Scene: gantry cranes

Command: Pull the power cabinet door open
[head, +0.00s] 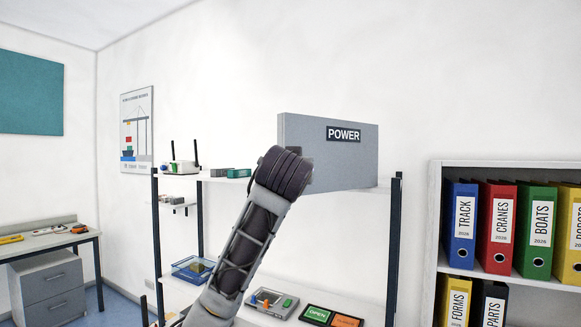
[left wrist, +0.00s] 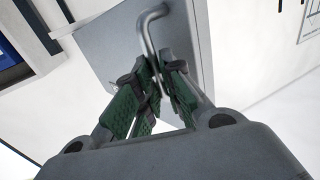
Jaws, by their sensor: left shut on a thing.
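The grey power cabinet (head: 358,165), with a black POWER label (head: 343,134), stands on the top shelf in the head view. Its front panel (left wrist: 105,28) fills the upper middle of the left wrist view. A bent metal handle (left wrist: 148,32) sticks out from that panel. My left gripper (left wrist: 163,70) is shut on the handle, its green-padded fingers on either side of the bar. In the head view my left arm covers the handle and the cabinet's lower left part, and the fingers are hidden. I see no clear gap at the door. My right gripper is not in view.
The shelf (head: 225,179) also bears a white router (head: 180,166) and small boxes left of the cabinet. Lower down lie a blue tray (head: 193,268) and OPEN/CLOSED signs (head: 331,316). A binder bookcase (head: 434,225) stands at right. The wall above the cabinet is clear.

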